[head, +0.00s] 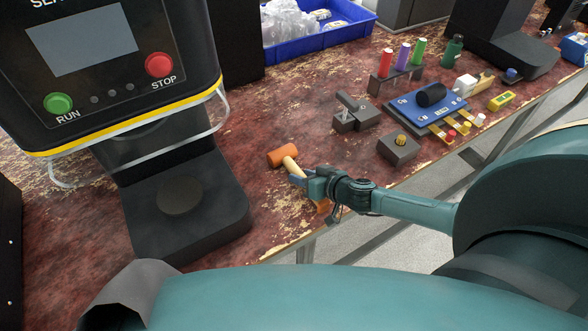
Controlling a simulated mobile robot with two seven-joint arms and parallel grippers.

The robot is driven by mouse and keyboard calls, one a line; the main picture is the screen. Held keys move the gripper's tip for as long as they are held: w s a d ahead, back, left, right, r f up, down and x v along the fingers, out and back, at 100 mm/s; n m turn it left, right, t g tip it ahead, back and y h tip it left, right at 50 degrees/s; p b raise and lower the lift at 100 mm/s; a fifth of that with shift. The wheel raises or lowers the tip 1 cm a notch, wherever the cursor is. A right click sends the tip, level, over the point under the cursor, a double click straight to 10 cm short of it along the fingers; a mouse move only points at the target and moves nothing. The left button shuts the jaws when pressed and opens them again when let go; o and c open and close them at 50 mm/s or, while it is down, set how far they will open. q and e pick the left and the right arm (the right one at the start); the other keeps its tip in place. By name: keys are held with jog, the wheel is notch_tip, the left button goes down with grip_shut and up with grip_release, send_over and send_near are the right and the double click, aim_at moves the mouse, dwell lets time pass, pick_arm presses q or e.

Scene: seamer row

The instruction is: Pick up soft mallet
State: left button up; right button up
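The soft mallet (284,157) lies on the worn red bench top near its front edge. It has an orange head and a pale handle that runs down and to the right, with an orange end showing below my gripper. My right gripper (301,180) reaches in from the right and is at the handle, with its fingers over or around the middle of it. The gripper hides part of the handle, and I cannot tell whether the fingers are closed on it. My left gripper is not in view.
A seamer machine (110,70) with RUN and STOP buttons stands at left. A blue bin (310,37) is behind.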

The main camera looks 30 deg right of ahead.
grip_shut()
jog(key=shift+w, duration=0.1)
dwell(0.3)
